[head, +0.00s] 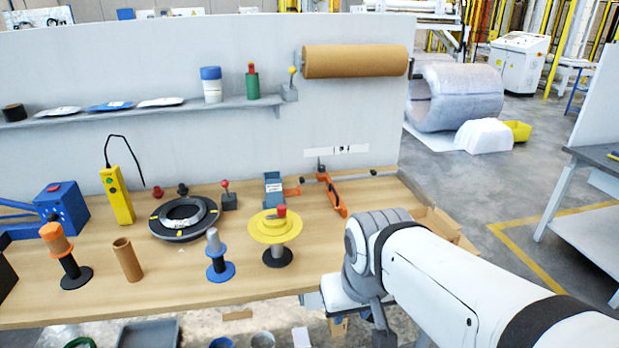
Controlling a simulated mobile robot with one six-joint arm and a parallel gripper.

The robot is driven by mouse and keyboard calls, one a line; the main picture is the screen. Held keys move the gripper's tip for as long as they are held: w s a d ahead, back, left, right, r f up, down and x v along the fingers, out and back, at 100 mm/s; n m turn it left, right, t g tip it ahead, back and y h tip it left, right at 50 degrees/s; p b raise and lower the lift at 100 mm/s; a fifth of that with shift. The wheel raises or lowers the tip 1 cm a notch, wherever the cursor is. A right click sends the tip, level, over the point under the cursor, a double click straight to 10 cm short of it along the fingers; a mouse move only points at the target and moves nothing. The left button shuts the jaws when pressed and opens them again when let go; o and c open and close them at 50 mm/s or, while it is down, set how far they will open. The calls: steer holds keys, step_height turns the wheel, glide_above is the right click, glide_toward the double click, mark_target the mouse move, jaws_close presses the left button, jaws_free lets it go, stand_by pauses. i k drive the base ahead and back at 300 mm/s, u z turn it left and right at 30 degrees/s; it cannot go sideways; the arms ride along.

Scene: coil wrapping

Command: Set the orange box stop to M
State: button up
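An orange stop (333,193) stands upright on the table toward its right end, angled beside a thin rail that runs along the back wall. A second orange piece (292,192) sits to its left, against a blue block (273,189). Any letter marks by the stop are too small to read. My arm (440,275) reaches in from the lower right. Its grey joint (372,240) is at the table's right front edge, apart from the stop. I cannot make out my gripper's fingers; they are hidden or out of frame below.
On the wooden table (180,290) stand a yellow spool (270,228), a blue spool (216,256), a dark ring (184,217), a cardboard tube (127,260) and a yellow pendant (117,195). A brown paper roll (355,61) hangs above. A cardboard box (440,226) is at the right edge.

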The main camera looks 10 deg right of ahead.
mark_target(330, 189)
steer(key=z, duration=0.25)
steer(key=i, duration=1.15)
steer(key=u, duration=0.25)
